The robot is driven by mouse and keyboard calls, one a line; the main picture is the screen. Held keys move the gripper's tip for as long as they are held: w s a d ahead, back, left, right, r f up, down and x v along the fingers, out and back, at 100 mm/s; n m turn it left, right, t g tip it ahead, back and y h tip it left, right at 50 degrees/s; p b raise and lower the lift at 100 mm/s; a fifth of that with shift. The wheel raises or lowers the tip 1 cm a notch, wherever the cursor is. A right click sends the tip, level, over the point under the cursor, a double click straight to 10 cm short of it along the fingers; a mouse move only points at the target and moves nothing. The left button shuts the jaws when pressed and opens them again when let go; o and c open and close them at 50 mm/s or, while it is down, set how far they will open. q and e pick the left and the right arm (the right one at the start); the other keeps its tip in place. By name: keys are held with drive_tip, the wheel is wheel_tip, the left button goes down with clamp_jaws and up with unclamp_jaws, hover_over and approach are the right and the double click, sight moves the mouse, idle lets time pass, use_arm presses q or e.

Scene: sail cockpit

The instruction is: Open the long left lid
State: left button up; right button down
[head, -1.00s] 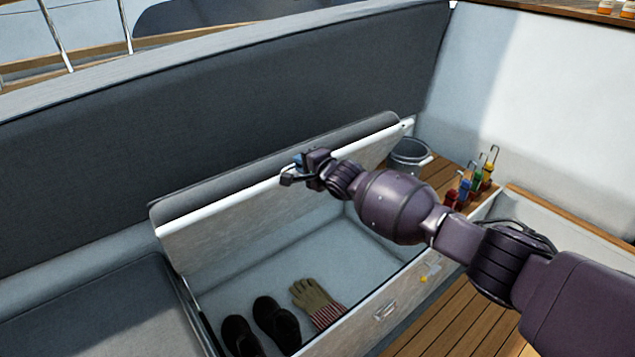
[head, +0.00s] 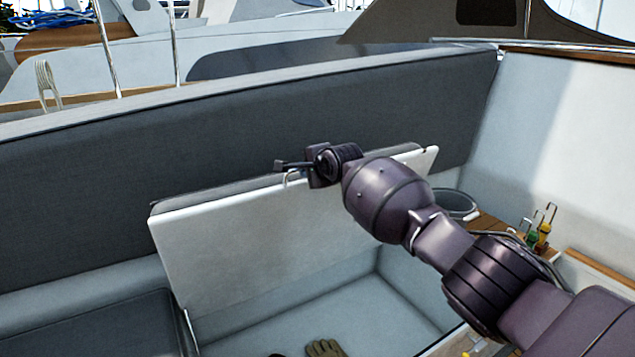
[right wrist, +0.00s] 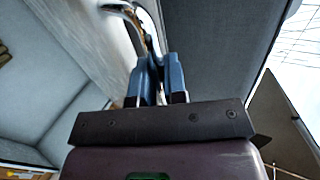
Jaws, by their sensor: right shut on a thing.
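The long left lid (head: 285,235) is raised steeply on its hinge side, its pale underside facing me and its dark cushion behind it. It also shows in the right wrist view (right wrist: 85,35). My right gripper (head: 288,172) is at the lid's upper edge, near its middle. In the right wrist view, its blue fingers (right wrist: 153,78) are shut on the curved metal handle (right wrist: 128,10) at that edge. Below the lid the locker (head: 300,318) is open, with a glove (head: 324,348) at the bottom of the view. My left gripper is not in view.
A dark grey backrest (head: 90,190) stands close behind the lid. A grey bucket (head: 457,205) and several coloured-handled items (head: 537,235) stand on the wooden ledge at right. A closed dark cushion (head: 90,325) lies at left.

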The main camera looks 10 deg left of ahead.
drive_tip(key=shift+w+a+f+b, duration=0.15)
drive_tip(key=shift+w+a+b, duration=0.3)
drive_tip(key=shift+w+b, duration=0.15)
drive_tip(key=shift+w, duration=0.1)
drive_tip(key=c, duration=1.2)
unclamp_jaws()
drive_tip(key=shift+r, duration=0.3)
